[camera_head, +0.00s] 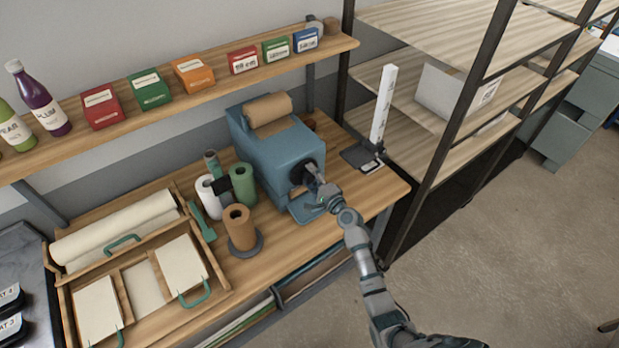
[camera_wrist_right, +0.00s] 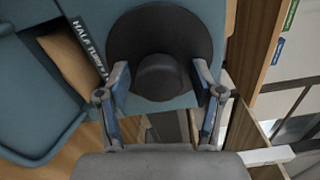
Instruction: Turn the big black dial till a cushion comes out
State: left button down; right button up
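The blue machine (camera_head: 270,150) stands on the wooden bench with a brown paper roll (camera_head: 268,108) on top. The big black dial (camera_head: 312,168) is on its right-hand face, partly covered by my right gripper (camera_head: 319,182). In the right wrist view the dial (camera_wrist_right: 126,42) is a dark disc with a raised round knob (camera_wrist_right: 163,78) in its middle. My right gripper (camera_wrist_right: 162,72) is open, its fingers on either side of the knob, with visible gaps to it. Some brown paper (camera_wrist_right: 68,60) shows at the machine beside the label "HALF TURN". My left gripper is not in view.
Green, white and brown rolls (camera_head: 239,228) stand left of the machine. A wooden organiser (camera_head: 185,188) with paper sheets fills the bench's left. A shelf (camera_head: 200,88) with boxes runs behind. A metal rack (camera_head: 455,110) stands close on the right.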

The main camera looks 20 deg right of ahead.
jog(key=shift+f, duration=0.1)
jog(key=shift+s, duration=0.1)
jog(key=v, duration=1.1)
jog(key=shift+s+d, duration=0.25)
jog(key=shift+s, duration=0.05)
